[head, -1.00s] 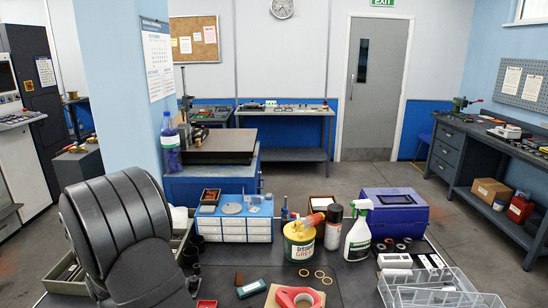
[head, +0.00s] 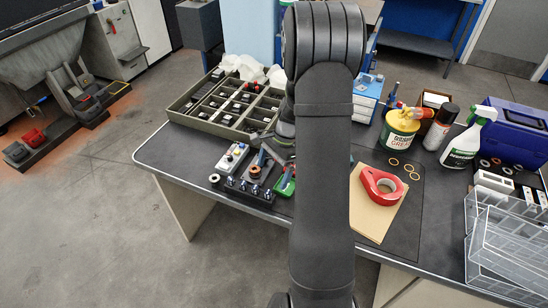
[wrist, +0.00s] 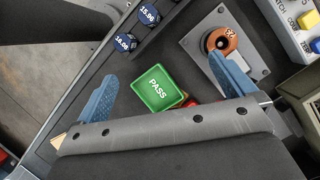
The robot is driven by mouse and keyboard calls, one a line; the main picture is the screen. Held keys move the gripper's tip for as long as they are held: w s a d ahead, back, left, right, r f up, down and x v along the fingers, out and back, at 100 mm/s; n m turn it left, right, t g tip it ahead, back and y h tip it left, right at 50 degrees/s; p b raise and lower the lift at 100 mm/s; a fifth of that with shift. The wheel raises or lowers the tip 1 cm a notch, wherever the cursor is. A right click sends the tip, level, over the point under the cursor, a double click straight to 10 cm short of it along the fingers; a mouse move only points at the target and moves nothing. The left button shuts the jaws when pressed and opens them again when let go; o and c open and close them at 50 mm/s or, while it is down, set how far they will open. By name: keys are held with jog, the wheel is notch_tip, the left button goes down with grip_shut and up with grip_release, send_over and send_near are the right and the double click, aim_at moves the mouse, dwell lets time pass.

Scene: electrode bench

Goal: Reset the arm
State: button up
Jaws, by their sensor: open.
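My gripper (wrist: 163,88) is open in the wrist view, its two blue fingers spread wide with nothing held between them. A green tray marked PASS (wrist: 156,88) lies below, in the gap between the fingers as seen from the wrist. An orange-brown ring (wrist: 222,40) sits on a grey plate beside the right finger. In the head view my arm comes down the middle of the picture and hides part of the bench. The green tray (head: 287,187) shows just left of the arm, partly covered.
Blue numbered pieces (wrist: 126,42) stand in a dark rack. A button box (head: 232,157) is near the bench's left end, with a compartment tray (head: 190,113) behind it.

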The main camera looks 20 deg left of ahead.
jog(key=w+d+r+m+t+y, duration=0.1)
jog(key=w+d+r+m+y, duration=0.2)
jog(key=d, duration=0.6)
jog(key=w+d+r+m+t+y, duration=0.1)
jog(key=w+d+m+y, duration=0.3)
jog(key=d, duration=0.6)
jog(key=w+d+r+m+t+y, duration=0.2)
jog(key=d+m+y, duration=0.3)
jog(key=d, duration=0.4)
jog(key=x, duration=1)
jog(key=shift+w+r, duration=0.1)
jog(key=shift+r, duration=0.05)
jog(key=v, duration=1)
jog(key=shift+f, duration=0.2)
jog(key=shift+w, duration=0.1)
